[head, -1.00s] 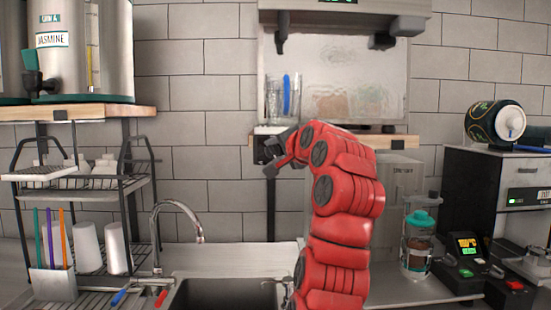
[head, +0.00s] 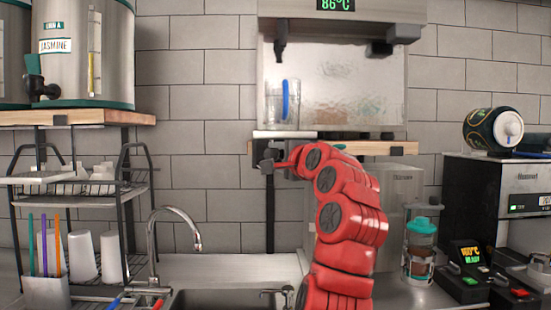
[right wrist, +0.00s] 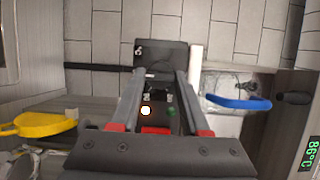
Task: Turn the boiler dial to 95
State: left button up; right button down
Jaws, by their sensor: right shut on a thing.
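The boiler (head: 340,12) hangs at the top centre of the head view, and its green display (head: 336,4) reads 86°C. The same display shows at the right edge of the right wrist view (right wrist: 309,155). My right gripper (head: 268,160) reaches to the left end of the wooden shelf below the boiler. In the right wrist view its two fingers (right wrist: 160,80) close on a dark control piece, which I take as the boiler dial (right wrist: 160,54). An orange light and green spots show between the fingers. The dial's markings cannot be read. My left gripper is out of view.
A yellow handle (right wrist: 40,125) shows in the wrist view. A sink with a tap (head: 185,222) is below, a dish rack (head: 120,215) left, machines (head: 475,200) right.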

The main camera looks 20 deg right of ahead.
jog(key=shift+c, duration=1.9)
grip_release()
jog(key=shift+s+f, duration=0.1)
jog(key=shift+s, duration=0.15)
jog(key=s+d+b, duration=0.2)
jog(key=s, duration=1.4)
jog(key=shift+s+b, duration=0.3)
jog(key=shift+s, duration=0.1)
